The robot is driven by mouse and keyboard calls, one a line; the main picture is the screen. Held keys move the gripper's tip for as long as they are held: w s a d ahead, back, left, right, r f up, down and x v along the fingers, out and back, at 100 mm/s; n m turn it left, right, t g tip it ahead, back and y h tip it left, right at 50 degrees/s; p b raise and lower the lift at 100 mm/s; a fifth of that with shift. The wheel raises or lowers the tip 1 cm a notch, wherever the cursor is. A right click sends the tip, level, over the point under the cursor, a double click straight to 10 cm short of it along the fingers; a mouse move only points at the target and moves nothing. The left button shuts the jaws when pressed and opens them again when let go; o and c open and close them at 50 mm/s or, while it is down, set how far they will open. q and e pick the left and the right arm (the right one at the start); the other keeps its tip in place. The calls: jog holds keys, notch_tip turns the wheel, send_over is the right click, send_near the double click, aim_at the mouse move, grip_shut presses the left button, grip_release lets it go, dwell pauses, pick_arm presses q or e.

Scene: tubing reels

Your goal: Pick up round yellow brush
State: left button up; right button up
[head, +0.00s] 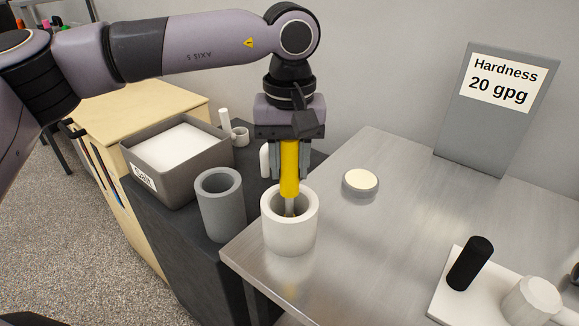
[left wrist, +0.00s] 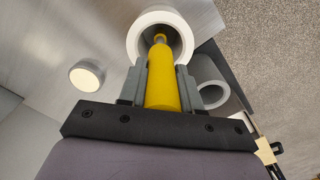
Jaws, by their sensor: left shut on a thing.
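The round yellow brush (head: 290,169) is upright, its yellow handle between the fingers of my left gripper (head: 277,163). Its thin metal lower part reaches down into the white cylindrical holder (head: 289,243) at the near left corner of the metal table. In the left wrist view, the yellow handle (left wrist: 163,85) lies between the two grey fingers (left wrist: 161,82) and points into the white holder's opening (left wrist: 143,22). The brush's lower end is hidden inside the holder. My left gripper is shut on the handle. My right gripper is in neither view.
A grey cylinder (head: 220,212) stands left of the white holder on a dark surface, beside a grey salt bin (head: 178,184). A round white-topped disc (head: 360,184) lies on the table. A hardness sign (head: 497,125) stands behind. The table's middle is clear.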

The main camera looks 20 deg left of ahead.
pick_arm(q)
notch_tip(320, 180, up, 20)
jog(key=shift+f+p, duration=0.25)
jog(key=shift+p, duration=0.45)
jog(key=shift+f, duration=0.1)
dwell(1.7)
